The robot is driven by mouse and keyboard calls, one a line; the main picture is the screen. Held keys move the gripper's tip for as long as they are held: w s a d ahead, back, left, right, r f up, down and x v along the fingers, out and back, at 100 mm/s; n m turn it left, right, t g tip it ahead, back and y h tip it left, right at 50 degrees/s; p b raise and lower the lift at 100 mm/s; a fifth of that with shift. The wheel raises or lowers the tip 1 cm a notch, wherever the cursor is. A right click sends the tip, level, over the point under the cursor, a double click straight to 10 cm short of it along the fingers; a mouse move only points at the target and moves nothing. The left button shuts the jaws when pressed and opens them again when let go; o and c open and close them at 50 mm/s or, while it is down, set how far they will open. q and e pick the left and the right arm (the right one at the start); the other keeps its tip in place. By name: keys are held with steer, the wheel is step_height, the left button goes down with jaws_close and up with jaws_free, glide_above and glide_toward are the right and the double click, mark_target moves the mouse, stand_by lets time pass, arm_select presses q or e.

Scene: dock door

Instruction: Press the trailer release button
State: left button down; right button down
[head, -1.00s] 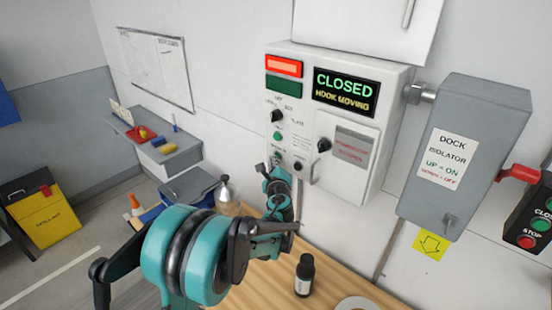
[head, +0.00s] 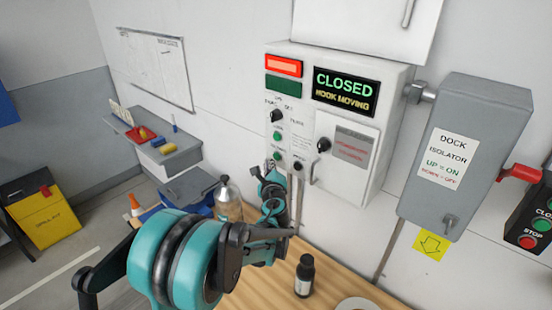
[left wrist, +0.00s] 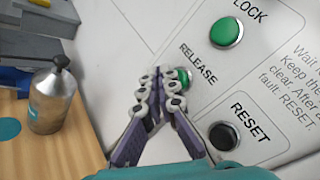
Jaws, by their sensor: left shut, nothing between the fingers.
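The green release button (left wrist: 183,76) sits beside the printed word RELEASE in the left wrist view, partly covered by my fingertips. It also shows small in the head view (head: 277,156) on the white control box (head: 395,120). My left gripper (left wrist: 161,82) is shut and empty, its tips at the button's left edge in the picture. In the head view, the gripper (head: 266,168) is just below and left of the button, and there seems to be a gap. The display (head: 345,92) reads CLOSED and HOOK MOVING. My right gripper is not in view.
The green lock button (left wrist: 226,31) and black reset button (left wrist: 222,137) are close by. A metal bottle (head: 228,200) and a dark bottle (head: 304,275) stand near my arm on the wooden bench (head: 340,285). The grey dock isolator (head: 465,150) is at the right.

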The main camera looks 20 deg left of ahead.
arm_select(q)
steer(key=shift+s+a, duration=0.25)
steer(key=shift+s, duration=0.5)
steer(key=shift+s+a, duration=0.3)
steer(key=shift+s, duration=0.45)
steer(key=shift+s+a, duration=0.25)
steer(key=shift+s, duration=0.5)
steer(key=s+d+f+n+g+h+b, duration=0.2)
steer(key=s+d+f+n+b, duration=0.2)
steer(key=s+f+n, duration=0.3)
steer(key=s+d+f+n+g+h+b, duration=0.3)
steer(key=s+d+f+n, duration=0.3)
steer(key=s, duration=0.7)
steer(key=s+d+f+n+g+h+b, duration=0.2)
steer(key=s+d+f+n+b, duration=0.3)
steer(key=s+f+n, duration=0.3)
steer(key=s+g+b, duration=0.1)
steer(key=s, duration=0.1)
steer(key=shift+s+h, duration=0.3)
steer(key=shift+s, duration=0.1)
steer(key=shift+d+f, duration=0.1)
steer(key=shift+f, duration=0.05)
